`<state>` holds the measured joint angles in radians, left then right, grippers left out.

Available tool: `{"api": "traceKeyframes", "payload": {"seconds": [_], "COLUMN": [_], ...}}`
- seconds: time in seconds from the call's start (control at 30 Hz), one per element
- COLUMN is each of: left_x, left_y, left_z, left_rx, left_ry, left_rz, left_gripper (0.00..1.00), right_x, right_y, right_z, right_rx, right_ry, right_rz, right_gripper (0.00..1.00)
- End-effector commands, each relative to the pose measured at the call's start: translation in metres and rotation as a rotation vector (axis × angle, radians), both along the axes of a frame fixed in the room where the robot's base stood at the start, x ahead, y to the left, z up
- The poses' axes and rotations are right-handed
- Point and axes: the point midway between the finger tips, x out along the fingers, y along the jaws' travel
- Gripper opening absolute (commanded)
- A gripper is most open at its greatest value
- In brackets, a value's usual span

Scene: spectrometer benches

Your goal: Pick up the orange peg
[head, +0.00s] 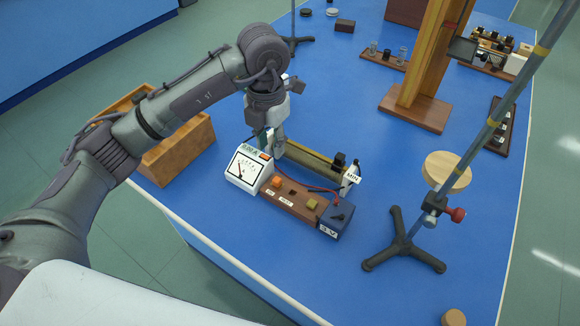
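The orange peg (277,181) is a small block-like piece at the left end of a brown wooden strip (300,206) on the blue bench. A dark spot and an olive-yellow peg (311,203) are further right on the same strip. My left gripper (277,150) points down just behind the meter and the strip, above and behind the orange peg and apart from it in the picture. Its fingers are small and overlap, so I cannot tell whether they are open. My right gripper is out of view.
A white dial meter (247,168) stands left of the strip, a dark blue box (337,219) right. A long rod apparatus (315,162) and red wire lie behind. A wooden box (178,148) is left; a tripod stand (402,250) is right. The front bench is clear.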

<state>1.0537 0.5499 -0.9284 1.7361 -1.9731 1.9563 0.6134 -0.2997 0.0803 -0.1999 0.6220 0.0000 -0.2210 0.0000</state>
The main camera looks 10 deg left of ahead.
Motion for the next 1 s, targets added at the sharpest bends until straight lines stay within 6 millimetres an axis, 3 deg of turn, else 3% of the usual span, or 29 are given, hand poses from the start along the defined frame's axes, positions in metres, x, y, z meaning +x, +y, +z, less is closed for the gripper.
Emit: {"api": "traceKeyframes", "payload": {"seconds": [0.17,0.4,0.73,1.0], "left_x": [-0.001,-0.001,0.001,0.006], "left_y": [0.002,0.001,-0.001,-0.005], "left_z": [-0.019,-0.065,-0.094,-0.132], "left_rx": [0.007,0.006,0.004,0.004], "left_ry": [0.006,0.005,0.005,0.004], "left_rz": [0.004,0.002,0.002,0.001], "left_gripper": [0.33,0.33,0.33,0.33], "right_x": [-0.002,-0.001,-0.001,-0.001], "right_y": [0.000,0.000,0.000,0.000], "right_z": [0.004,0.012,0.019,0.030], "right_rx": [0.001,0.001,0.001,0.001], "right_ry": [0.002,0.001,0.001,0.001], "right_rz": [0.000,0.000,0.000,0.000], "right_gripper": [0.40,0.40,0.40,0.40]}}
